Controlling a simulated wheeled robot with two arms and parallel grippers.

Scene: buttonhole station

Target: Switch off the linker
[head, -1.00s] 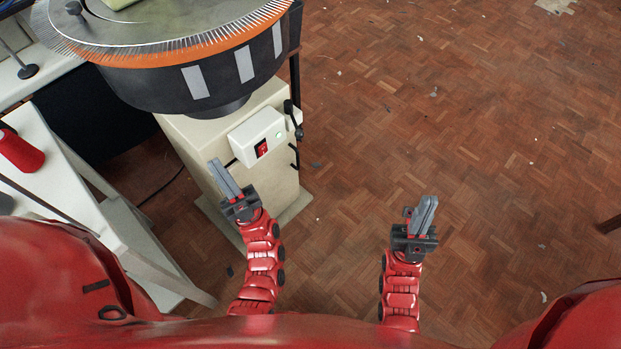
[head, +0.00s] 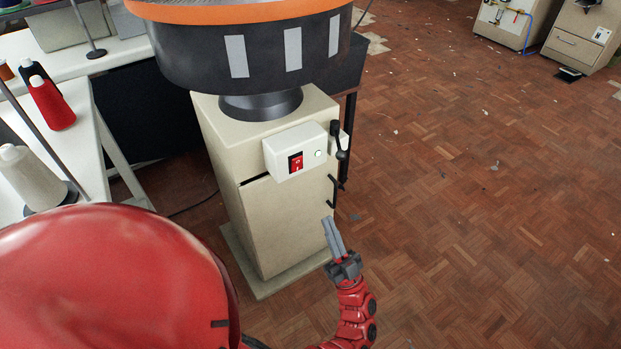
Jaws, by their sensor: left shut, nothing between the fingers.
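The linker is a dark round drum with an orange rim (head: 245,12) on a cream pedestal cabinet (head: 262,220). A pale switch box (head: 285,140) is on the cabinet's upper front. It carries a red rocker switch (head: 296,163) in a black frame, and right of it a small round lamp (head: 318,154) that looks white, without a green glow. Which way the rocker is tipped is too small to tell. My left gripper (head: 331,219) is shut and empty, below and right of the switch, apart from it. My right gripper is out of view.
A black lever (head: 338,140) and a black handle (head: 333,190) stick out at the cabinet's right side. A white table (head: 88,165) at the left holds a red cone (head: 52,104) and a white cone (head: 30,178) of yarn. The parquet floor to the right is open.

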